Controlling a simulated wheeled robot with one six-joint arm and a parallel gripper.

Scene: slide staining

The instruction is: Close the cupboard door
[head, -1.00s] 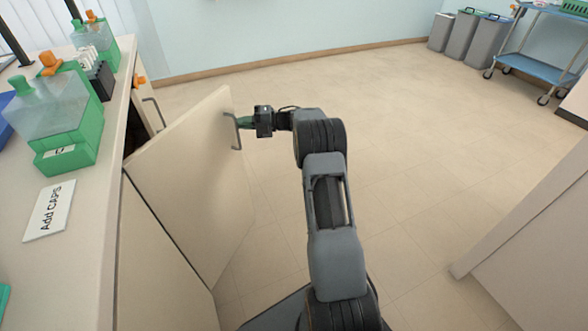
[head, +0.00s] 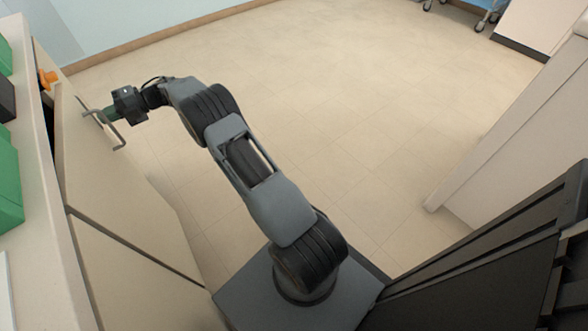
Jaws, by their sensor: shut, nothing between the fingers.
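The beige cupboard door (head: 112,185) is at the left, swung only a little out from the cabinet front. A narrow dark gap shows between its top edge and the counter. Its grey bar handle (head: 116,136) is near its far edge. Nothing shows between the fingers. I cannot tell whether the fingertips touch the door or only the handle.
The counter (head: 38,150) runs along the left edge, with green containers (head: 8,185) on it. Open floor (head: 330,110) lies to the right. A pale cabinet (head: 500,160) stands at the right.

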